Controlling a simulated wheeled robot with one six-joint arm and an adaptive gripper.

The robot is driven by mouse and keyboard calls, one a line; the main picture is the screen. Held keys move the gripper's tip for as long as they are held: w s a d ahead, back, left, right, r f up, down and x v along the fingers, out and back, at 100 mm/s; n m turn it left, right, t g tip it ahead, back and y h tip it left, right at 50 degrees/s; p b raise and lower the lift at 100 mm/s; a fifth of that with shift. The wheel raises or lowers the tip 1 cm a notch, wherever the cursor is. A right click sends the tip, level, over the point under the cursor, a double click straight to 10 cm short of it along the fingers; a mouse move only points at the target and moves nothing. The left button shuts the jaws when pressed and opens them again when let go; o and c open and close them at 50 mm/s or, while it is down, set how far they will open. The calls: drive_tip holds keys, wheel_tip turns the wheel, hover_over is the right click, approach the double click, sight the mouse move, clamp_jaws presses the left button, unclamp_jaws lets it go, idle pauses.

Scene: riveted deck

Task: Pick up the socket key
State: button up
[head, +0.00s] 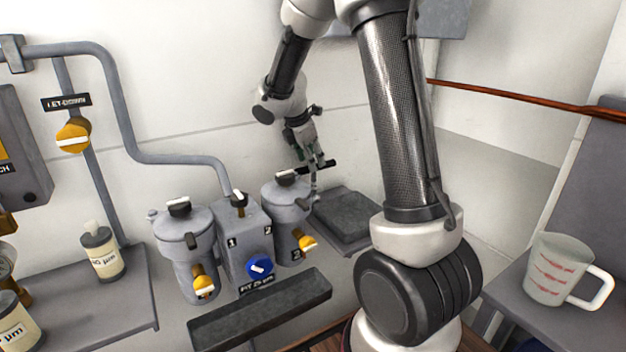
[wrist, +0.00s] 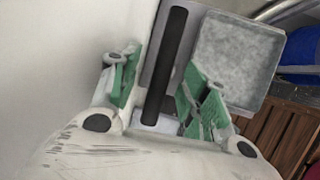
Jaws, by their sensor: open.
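The socket key (head: 326,165) has a black bar handle and appears in the head view just beside the right canister, above a grey tray. Its lower part is hard to make out behind the gripper and fittings. My gripper (head: 315,157) is at the handle, coming down from above. In the wrist view the black handle (wrist: 168,65) runs lengthwise between the two green-padded fingers of my gripper (wrist: 160,88). The fingers are apart, with a gap visible on each side of the bar. I cannot tell whether the handle is at fingertip depth.
A grey tray (head: 345,194) lies right of the canister (head: 284,245); it also shows in the wrist view (wrist: 281,70). A second canister (head: 186,216), a valve block (head: 246,215) and a pipe (head: 125,125) stand left. A measuring jug (head: 556,268) stands on the right shelf.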

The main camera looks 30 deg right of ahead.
hover_over(314, 185)
drive_tip(key=f, duration=0.4)
drive_tip(key=shift+w+d, duration=0.25)
drive_tip(key=shift+w, duration=0.1)
clamp_jaws()
